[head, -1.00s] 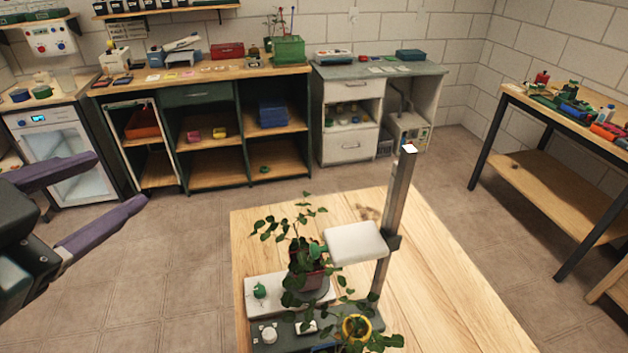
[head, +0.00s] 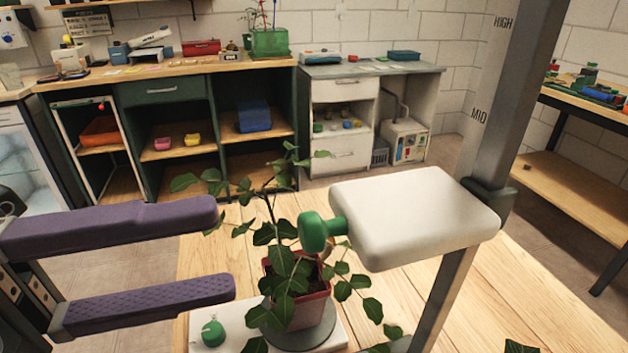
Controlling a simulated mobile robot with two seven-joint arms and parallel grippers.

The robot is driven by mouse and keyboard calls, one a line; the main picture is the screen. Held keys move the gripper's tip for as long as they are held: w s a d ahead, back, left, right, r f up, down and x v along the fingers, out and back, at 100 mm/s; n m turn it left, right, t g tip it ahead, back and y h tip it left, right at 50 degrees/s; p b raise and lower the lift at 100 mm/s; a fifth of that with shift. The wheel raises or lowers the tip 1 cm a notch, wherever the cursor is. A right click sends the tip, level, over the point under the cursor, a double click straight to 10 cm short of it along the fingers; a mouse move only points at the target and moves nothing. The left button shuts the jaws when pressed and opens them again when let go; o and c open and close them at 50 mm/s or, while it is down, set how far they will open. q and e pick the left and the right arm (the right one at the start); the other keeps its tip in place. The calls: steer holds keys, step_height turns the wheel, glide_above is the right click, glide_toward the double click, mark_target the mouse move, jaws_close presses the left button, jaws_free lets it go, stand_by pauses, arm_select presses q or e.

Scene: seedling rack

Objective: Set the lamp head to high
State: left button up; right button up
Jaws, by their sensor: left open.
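The white lamp head (head: 410,218) is on a grey metal post (head: 515,110) at the right. A dark clamp (head: 490,205) joins it to the post, below the printed MID and HIGH marks. A green knob (head: 318,231) sticks out from the lamp head's left side. My left gripper (head: 226,250) is open, with two purple fingers pointing right. The fingertips are left of the green knob and apart from it, with leaves of the plant between. My right gripper is not in view.
A leafy plant in a red pot (head: 296,295) stands on a grey disc just under and left of the lamp head. A white base with a small green knob (head: 213,333) is at the front.

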mark_target(301, 234)
arm_select(q)
steer(key=x, duration=0.8)
steer(key=shift+p, duration=0.3)
jaws_close()
stand_by(0.9)
